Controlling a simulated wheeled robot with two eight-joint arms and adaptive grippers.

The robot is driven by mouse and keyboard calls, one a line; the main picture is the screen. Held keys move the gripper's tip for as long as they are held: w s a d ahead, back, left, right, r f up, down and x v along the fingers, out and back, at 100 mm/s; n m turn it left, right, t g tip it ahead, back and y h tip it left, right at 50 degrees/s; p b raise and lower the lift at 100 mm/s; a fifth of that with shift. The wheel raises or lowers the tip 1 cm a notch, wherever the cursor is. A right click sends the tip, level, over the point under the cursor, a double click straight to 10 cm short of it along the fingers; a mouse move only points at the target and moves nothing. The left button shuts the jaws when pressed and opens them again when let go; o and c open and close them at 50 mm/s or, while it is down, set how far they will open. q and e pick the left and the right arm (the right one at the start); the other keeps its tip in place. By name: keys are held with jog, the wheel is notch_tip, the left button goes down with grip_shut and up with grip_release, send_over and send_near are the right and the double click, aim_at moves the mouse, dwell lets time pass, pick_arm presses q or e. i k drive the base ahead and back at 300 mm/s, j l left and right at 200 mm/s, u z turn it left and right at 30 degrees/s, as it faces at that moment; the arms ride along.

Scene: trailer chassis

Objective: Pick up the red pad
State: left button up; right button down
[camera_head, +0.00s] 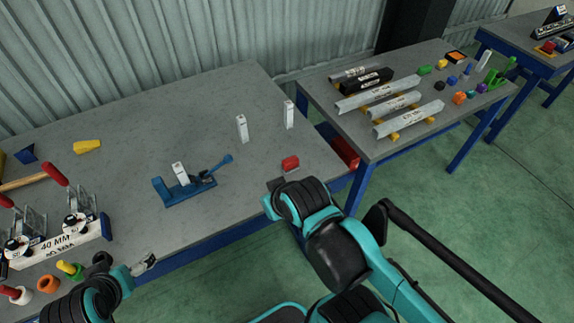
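The red pad (290,163) is a small block lying on the grey table (135,135) near its right front edge. My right gripper (274,186) is just in front of the pad, toward the table's front edge, and looks apart from it. The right wrist hides most of its fingers, so I cannot tell whether it is open. My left gripper (147,264) is at the table's front edge, far left of the pad. Its fingers are too small and dark to read.
A blue clamp fixture (185,190) with a white block stands left of the pad. Two upright white blocks (242,128) (289,114) stand behind it. A second table (385,150) at the right holds metal bars and small coloured parts. The surface around the pad is clear.

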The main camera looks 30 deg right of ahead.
aim_at(289, 165)
jog(key=i+l+z, duration=0.15)
jog(key=l, duration=0.3)
jog(key=l+z, duration=0.15)
jog(key=l, duration=0.25)
jog(key=i+l+z, duration=0.15)
jog(key=l, duration=0.25)
jog(key=i+l+z, duration=0.15)
jog(key=l, duration=0.25)
jog(key=i, duration=0.05)
